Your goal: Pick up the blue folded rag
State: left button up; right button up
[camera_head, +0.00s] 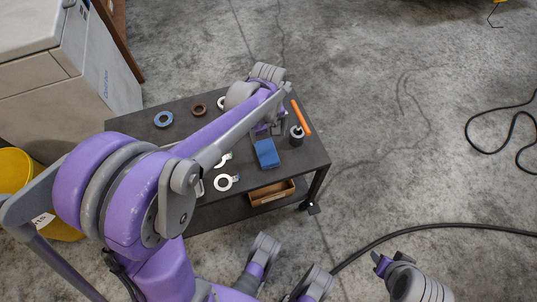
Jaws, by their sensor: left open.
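The blue folded rag (266,153) lies on the dark top of the cart (140,122), near its right part. It looks like a small, flat blue block. My left gripper (269,130) is open, just beyond the rag's far edge in the picture. It appears empty, and its height above the cart top is hard to judge. My left arm crosses over the cart and hides part of its top.
An orange-handled tool (300,117) and a dark cylindrical part (297,136) are right of the gripper. A wooden box (271,193) sits on the lower shelf.

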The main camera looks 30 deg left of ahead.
aim_at(267, 151)
pick_arm(q)
jog(key=f, duration=0.2)
jog(key=f+b, duration=0.1)
jog(key=shift+s+f, duration=0.25)
jog(key=shift+f, duration=0.05)
jog(key=shift+s+a+f+b, duration=0.1)
jog(key=shift+f+b, duration=0.95)
jog(key=shift+f, duration=1.7)
jog(key=shift+r, duration=0.1)
jog(key=shift+c, duration=0.3)
jog(key=c, duration=1.1)
notch_tip(267, 151, up, 10)
jog(key=p, duration=0.3)
